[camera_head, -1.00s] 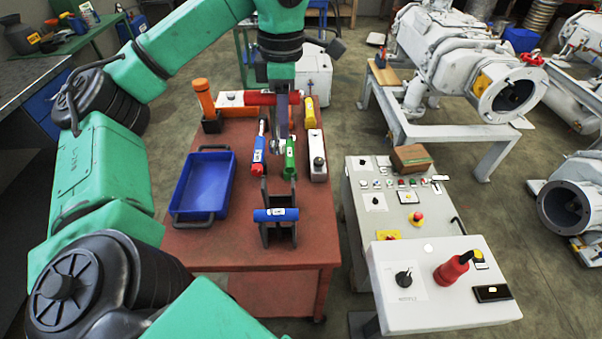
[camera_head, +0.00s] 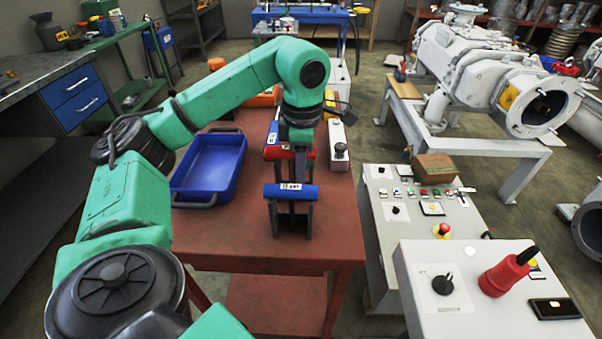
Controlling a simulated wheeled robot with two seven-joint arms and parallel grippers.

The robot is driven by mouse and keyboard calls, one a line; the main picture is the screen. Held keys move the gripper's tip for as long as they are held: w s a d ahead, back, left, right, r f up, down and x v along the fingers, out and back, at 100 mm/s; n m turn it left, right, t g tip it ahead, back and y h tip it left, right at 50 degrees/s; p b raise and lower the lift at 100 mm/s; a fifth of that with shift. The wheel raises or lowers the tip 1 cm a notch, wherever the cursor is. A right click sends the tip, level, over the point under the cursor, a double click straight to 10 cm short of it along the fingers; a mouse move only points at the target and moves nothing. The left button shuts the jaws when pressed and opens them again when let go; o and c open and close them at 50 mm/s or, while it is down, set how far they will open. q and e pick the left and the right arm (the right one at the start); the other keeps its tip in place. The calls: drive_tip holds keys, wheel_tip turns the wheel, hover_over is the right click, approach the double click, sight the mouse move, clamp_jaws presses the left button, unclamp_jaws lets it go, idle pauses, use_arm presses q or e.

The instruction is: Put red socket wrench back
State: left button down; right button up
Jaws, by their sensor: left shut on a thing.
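My left gripper (camera_head: 300,160) points down over the red table, largely hidden by its own dark wrist. It is shut on the red socket wrench (camera_head: 275,153), whose red handle lies crosswise and shows on both sides of the fingers. The wrench is just behind a black holder (camera_head: 274,215) with a blue-handled tool (camera_head: 290,191) lying across its top. I cannot tell whether the wrench touches the holder. Another blue tool (camera_head: 272,132) stands partly hidden behind. My right gripper is out of view.
A blue tray (camera_head: 208,165) stands left on the red table (camera_head: 240,235). A white switch box (camera_head: 338,150) stands right of the gripper. Control panels (camera_head: 400,195) stand right of the table. The table front is clear.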

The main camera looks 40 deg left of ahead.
use_arm(q)
drive_tip(key=shift+f, duration=0.35)
drive_tip(key=c, duration=0.6)
unclamp_jaws()
drive_tip(key=shift+r, duration=0.1)
drive_tip(key=shift+r, duration=0.1)
wheel_tip(320, 180, up, 4)
drive_tip(key=shift+f+p, duration=0.1)
drive_tip(key=shift+p, duration=0.3)
wheel_tip(320, 180, up, 9)
drive_tip(key=p, duration=0.6)
drive_tip(key=shift+d+p, duration=0.15)
drive_tip(key=shift+p, duration=0.2)
drive_tip(key=shift+f, duration=0.15)
